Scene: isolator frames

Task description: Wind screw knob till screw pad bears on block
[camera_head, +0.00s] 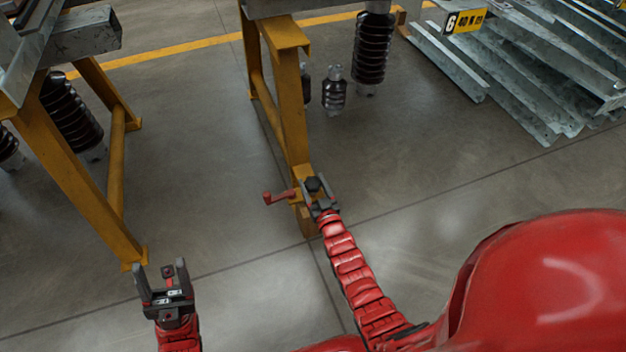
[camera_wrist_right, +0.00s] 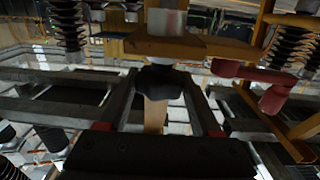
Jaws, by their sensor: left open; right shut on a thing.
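The screw knob (camera_head: 313,185) is dark and lobed, at the foot of the middle yellow trestle. My right gripper (camera_head: 319,191) has a finger on either side of it and is shut on it. In the right wrist view the knob (camera_wrist_right: 160,82) sits between the fingers, below a yellow bracket (camera_wrist_right: 180,47) and a grey cylinder (camera_wrist_right: 167,20). I cannot make out the screw pad or its contact with a block. A pale wood-coloured piece (camera_wrist_right: 155,116) shows beyond the knob. My left gripper (camera_head: 162,283) is open and empty, at lower left.
A red crank handle (camera_head: 279,197) sticks out left of the knob; it also shows in the right wrist view (camera_wrist_right: 255,80). Yellow trestle legs (camera_head: 290,105) stand close by. Open grey floor lies between the trestles.

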